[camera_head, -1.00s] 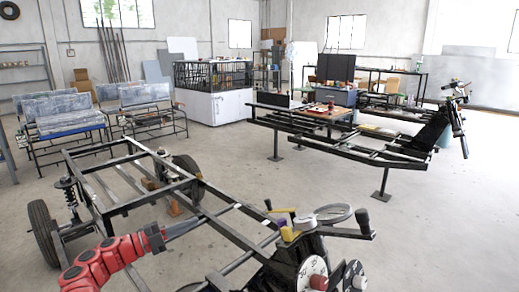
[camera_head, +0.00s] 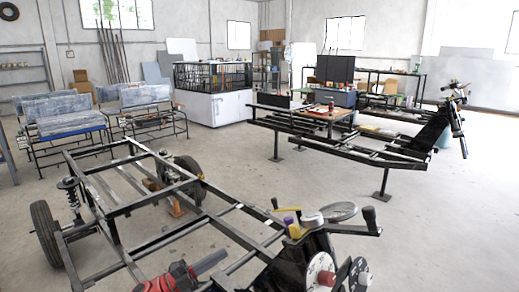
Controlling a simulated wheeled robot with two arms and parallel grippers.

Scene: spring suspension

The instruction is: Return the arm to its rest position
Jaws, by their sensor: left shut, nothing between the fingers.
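My left arm is red and comes in low at the bottom edge. Its gripper (camera_head: 210,261) has slim grey fingers, shut and empty, pointing right and slightly up over the black vehicle frame (camera_head: 130,206). The fingers appear close above the frame's rails, but I cannot tell the exact gap. Most of the arm is cut off by the bottom edge. My right gripper is not in view.
The frame carries a wheel (camera_head: 47,235) and a coil-spring shock absorber (camera_head: 71,200) at left. A second frame (camera_head: 340,145) stands behind. Open concrete floor (camera_head: 440,225) lies at right.

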